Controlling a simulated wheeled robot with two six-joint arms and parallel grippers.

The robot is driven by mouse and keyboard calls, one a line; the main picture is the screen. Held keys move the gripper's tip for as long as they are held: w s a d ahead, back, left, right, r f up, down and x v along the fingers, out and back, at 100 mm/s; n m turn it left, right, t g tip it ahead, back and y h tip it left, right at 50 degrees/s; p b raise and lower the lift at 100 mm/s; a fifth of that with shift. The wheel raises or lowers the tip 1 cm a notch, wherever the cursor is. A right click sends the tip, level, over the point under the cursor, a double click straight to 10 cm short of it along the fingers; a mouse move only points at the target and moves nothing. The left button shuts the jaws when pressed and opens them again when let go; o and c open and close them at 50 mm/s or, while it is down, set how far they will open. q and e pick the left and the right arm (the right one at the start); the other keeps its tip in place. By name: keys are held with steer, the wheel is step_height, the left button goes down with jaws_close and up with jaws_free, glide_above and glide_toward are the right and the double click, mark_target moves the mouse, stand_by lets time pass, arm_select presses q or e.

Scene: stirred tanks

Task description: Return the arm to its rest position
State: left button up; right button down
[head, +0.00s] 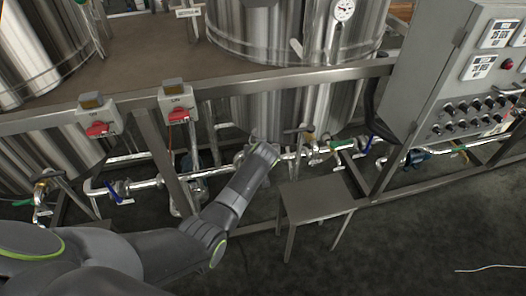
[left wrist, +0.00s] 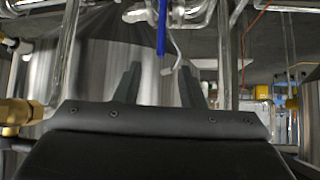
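My left arm (head: 232,200) comes in from the lower left in the head view and reaches toward the pipework below the steel frame. Its wrist end is by the pipes near the middle, and the fingers cannot be made out there. In the left wrist view my left gripper (left wrist: 159,72) has its two dark fingers apart, with nothing held between them. A blue valve handle (left wrist: 161,28) hangs beyond the fingertips; whether it is touched cannot be told, but it looks apart. My right arm and gripper are not in view.
A steel frame rail (head: 250,78) crosses above the arm. Red-knobbed switches (head: 97,129) sit on it at left. A small metal stool (head: 312,200) stands right of the arm. A control cabinet (head: 440,80) is at upper right. Open floor (head: 420,245) lies at lower right.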

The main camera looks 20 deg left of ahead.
arm_select(q)
steer(key=shift+s+r, duration=0.2)
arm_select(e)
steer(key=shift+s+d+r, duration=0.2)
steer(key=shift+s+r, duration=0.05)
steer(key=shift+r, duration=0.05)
arm_select(q)
steer(key=s+a+f+m+g+h, duration=0.1)
steer(key=s+a+f+g, duration=0.1)
steer(key=s+f, duration=1)
steer(key=s+a+f+m+g+h, duration=0.1)
steer(key=s+a+f+m+g, duration=0.15)
steer(key=s+f, duration=1)
steer(key=s+a+f+g, duration=0.1)
steer(key=s+f, duration=0.2)
steer(key=s, duration=0.9)
steer(key=s+a+f+g, duration=0.1)
steer(key=s+f, duration=0.3)
steer(key=s, duration=0.8)
steer(key=s+a+f+g, duration=0.1)
steer(key=s+f, duration=0.3)
steer(key=s, duration=0.8)
steer(key=shift+s+a+h, duration=0.2)
steer(key=shift+a+h, duration=0.1)
steer(key=shift+a, duration=0.05)
